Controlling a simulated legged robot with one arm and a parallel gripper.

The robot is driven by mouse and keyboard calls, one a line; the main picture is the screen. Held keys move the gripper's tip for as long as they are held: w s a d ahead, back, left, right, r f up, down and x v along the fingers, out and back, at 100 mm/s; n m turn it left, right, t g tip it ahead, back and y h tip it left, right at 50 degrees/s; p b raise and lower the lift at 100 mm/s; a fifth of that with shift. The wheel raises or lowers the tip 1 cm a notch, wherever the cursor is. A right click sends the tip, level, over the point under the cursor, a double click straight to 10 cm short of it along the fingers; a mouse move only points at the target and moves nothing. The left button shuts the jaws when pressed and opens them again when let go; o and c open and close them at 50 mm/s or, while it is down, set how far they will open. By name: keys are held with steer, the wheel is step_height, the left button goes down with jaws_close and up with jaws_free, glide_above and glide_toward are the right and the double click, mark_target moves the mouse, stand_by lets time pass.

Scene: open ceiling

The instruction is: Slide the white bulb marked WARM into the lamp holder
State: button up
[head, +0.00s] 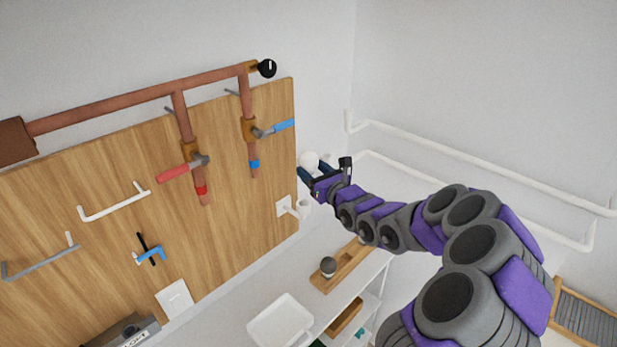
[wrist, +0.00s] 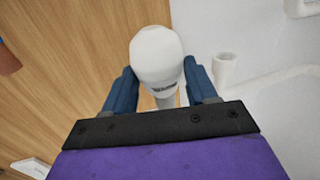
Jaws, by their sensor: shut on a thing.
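The white bulb (head: 309,159) is held in my gripper (head: 316,175), near the right edge of the wooden board. In the wrist view the bulb (wrist: 157,58) sits between the two blue fingers (wrist: 160,88), globe toward the camera, with a narrower neck below. Small dark lettering shows on it but is too small to read. The white lamp holder (head: 304,208) sticks out from a wall plate at the board's lower right edge, below the bulb in the head view. In the wrist view a white cup-shaped holder (wrist: 225,68) stands to the right, apart from the bulb.
The wooden board (head: 110,215) carries copper pipes (head: 184,125), valve handles and hooks. White rails (head: 480,165) run along the right wall. Below are a shelf with a wooden rack (head: 350,262) holding a grey-and-dark bulb (head: 328,265), and a white tray (head: 281,320).

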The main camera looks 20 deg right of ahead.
steer(key=a+f+b, duration=0.3)
steer(key=f+b, duration=0.2)
steer(key=shift+a+f, duration=0.25)
steer(key=shift+f, duration=0.05)
stand_by(1.4)
steer(key=shift+s+d, duration=0.1)
steer(key=shift+d, duration=0.8)
stand_by(0.4)
steer(key=shift+a, duration=0.2)
steer(key=shift+d+p, duration=0.25)
steer(key=shift+p, duration=0.05)
